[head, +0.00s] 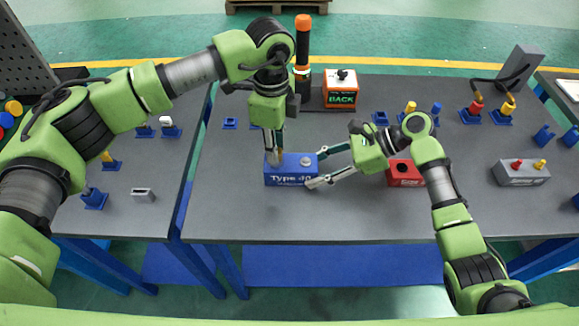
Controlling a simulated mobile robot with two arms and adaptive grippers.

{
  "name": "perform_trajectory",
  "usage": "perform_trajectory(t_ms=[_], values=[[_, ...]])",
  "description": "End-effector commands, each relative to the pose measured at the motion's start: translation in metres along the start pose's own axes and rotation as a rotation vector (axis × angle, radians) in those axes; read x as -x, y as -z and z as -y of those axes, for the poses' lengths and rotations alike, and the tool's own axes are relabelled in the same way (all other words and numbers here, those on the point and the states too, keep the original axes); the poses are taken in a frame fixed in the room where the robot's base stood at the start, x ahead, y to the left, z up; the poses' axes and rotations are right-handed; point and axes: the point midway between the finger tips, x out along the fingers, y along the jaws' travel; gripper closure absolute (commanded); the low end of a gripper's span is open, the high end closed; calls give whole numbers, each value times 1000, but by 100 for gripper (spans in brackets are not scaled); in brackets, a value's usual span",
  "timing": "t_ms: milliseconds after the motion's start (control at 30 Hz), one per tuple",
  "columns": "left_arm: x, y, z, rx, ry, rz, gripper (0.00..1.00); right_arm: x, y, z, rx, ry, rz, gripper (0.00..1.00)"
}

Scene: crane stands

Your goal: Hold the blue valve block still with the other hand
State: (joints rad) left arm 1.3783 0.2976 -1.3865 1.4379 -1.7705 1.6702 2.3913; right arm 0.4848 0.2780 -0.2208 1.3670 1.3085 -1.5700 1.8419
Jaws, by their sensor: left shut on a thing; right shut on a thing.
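The blue valve block (293,179), marked with white "Type 40" lettering, lies on the grey table. A round grey port (305,161) shows on the right of its top. My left gripper (273,155) points straight down at the left of the block's top. It is shut on a small fitting there, mostly hidden by the fingers; I cannot tell how deep it sits. My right gripper (315,167) reaches in from the right. One finger is behind the block's right end and the other in front, shut on the block.
A red block (405,174) stands behind my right wrist. An orange box marked BACK (340,90) and a black post with an orange top (303,50) stand at the back. A grey block with red and yellow plugs (521,173) is at right. The table front is clear.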

Motion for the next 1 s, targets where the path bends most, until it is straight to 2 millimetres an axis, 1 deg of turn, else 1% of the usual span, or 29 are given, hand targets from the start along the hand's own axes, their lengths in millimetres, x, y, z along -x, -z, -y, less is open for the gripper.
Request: perform_trajectory(t_ms=[67,133,300,400,500,700,733,800,1000], values=[[2,0,1,18,3,0,100,0,3,0,-4,0,-6,88],[2,0,1,75,2,0,100,0,3,0,-4,0,-6,88],[2,0,1,299,3,0,100,0,3,0,-4,0,-6,88],[2,0,1,399,3,0,100,0,3,0,-4,0,-6,88],[2,0,1,445,4,-1,100,0,3,0,-4,0,-6,88],[2,0,1,451,4,0,100,0,3,0,-4,-1,-6,88],[2,0,1,450,4,0,76,0,3,0,-4,-1,-6,88],[2,0,1,450,3,0,59,0,3,0,-4,-1,-6,88],[1,0,0,448,2,0,59,0,3,-1,-3,-1,-5,88]])
